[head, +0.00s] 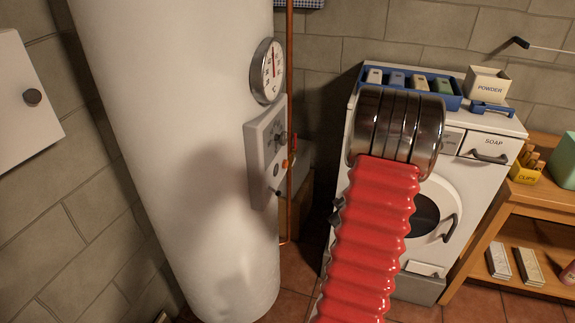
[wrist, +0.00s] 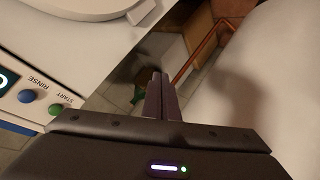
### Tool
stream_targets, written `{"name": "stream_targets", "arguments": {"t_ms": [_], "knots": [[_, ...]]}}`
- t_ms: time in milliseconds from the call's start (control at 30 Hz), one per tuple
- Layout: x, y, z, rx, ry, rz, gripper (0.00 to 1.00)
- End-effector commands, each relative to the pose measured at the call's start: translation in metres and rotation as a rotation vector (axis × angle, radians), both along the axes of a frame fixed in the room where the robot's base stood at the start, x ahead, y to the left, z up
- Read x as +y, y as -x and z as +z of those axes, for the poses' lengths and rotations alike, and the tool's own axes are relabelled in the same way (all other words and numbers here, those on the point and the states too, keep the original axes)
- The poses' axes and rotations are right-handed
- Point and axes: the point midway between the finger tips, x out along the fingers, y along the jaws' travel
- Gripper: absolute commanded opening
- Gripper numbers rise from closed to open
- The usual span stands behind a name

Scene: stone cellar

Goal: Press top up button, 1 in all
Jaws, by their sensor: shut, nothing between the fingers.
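I see no button with a readable "top up" label. A grey control box (head: 266,150) on the white tank (head: 180,140) has a dark knob and small round parts, seen at a steep angle; any lettering on it is too small to read. In the wrist view, a panel carries a blue button (wrist: 26,96) by the word RINSE and a green button (wrist: 54,109) by the word START. My gripper (wrist: 157,78) is shut and empty, apart from both buttons. In the head view my red arm hides part of the washing machine (head: 480,190).
A round gauge (head: 266,71) sits above the control box. A copper pipe (head: 289,60) runs beside the tank. A blue tray (head: 453,101) of packets and a POWDER box (head: 486,84) stand on the washing machine. A wooden shelf (head: 520,200) is at right.

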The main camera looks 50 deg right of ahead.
Motion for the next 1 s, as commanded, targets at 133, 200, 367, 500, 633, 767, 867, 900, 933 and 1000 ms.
{"name": "stream_targets", "arguments": {"t_ms": [133, 200, 367, 500, 633, 767, 867, 900, 933, 1000], "knots": [[-0.007, -0.010, 0.009, -0.086, 0.098, 0.083, 0.00], [-0.007, -0.016, 0.018, -0.130, 0.150, 0.125, 0.00], [-0.003, -0.029, 0.043, -0.237, 0.271, 0.219, 0.00], [0.007, -0.039, 0.072, -0.333, 0.383, 0.296, 0.00], [0.015, -0.045, 0.095, -0.399, 0.466, 0.345, 0.00], [0.020, -0.047, 0.106, -0.429, 0.508, 0.364, 0.00], [0.021, -0.047, 0.108, -0.434, 0.516, 0.368, 0.00], [0.021, -0.047, 0.108, -0.433, 0.516, 0.367, 0.00], [0.021, -0.047, 0.108, -0.433, 0.516, 0.367, 0.00], [0.021, -0.047, 0.108, -0.432, 0.516, 0.367, 0.00]]}}
